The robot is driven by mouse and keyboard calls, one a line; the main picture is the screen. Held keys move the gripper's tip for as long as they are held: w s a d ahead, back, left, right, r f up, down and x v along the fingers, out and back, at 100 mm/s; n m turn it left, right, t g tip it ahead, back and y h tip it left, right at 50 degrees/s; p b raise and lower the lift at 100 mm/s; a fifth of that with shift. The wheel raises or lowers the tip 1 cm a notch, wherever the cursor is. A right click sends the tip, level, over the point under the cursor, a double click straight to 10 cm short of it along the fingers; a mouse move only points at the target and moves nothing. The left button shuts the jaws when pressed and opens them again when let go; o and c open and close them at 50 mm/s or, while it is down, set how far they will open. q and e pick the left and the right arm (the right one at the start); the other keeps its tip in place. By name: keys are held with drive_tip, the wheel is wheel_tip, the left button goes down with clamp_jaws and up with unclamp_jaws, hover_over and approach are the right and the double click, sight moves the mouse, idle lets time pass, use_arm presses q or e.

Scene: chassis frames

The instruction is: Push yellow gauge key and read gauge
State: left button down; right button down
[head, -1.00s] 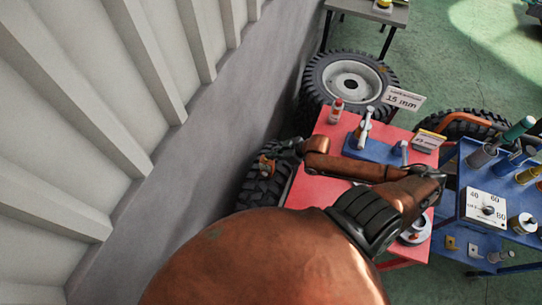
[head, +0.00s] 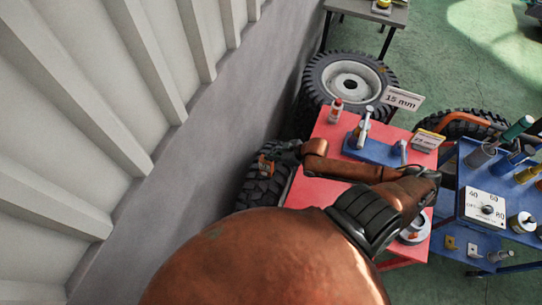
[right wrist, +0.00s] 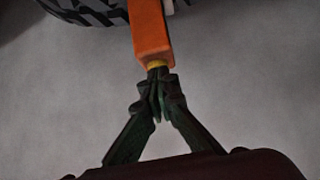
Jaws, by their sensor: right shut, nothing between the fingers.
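An orange gauge (right wrist: 151,30) hangs into the right wrist view from the top, close to a black tyre. Its yellow key (right wrist: 156,65) is at its lower end. My right gripper (right wrist: 158,82) is shut and empty, its fingertips right at the key; I cannot tell whether they touch. In the head view the orange gauge (head: 265,164) is small against the tyre (head: 262,190) by the wall, with my right gripper (head: 275,151) beside it. No reading on the gauge is legible. My left gripper is not in view.
A red table (head: 315,192) under my right arm bears a blue block (head: 380,151) and a small bottle (head: 336,110). A blue cart (head: 468,176) with a white dial panel (head: 480,198) stands right. A grey wall (head: 215,175) borders the left.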

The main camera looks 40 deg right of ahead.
drive_tip(key=shift+s+d+r+p, duration=0.1)
drive_tip(key=shift+s+r+p, duration=0.05)
drive_tip(key=shift+r+p, duration=1.15)
drive_tip(key=shift+s+r+p, duration=0.15)
drive_tip(key=shift+r+p, duration=0.85)
drive_tip(key=shift+p, duration=0.45)
drive_tip(key=b+v, duration=0.1)
drive_tip(key=v, duration=0.8)
drive_tip(key=shift+r, duration=0.15)
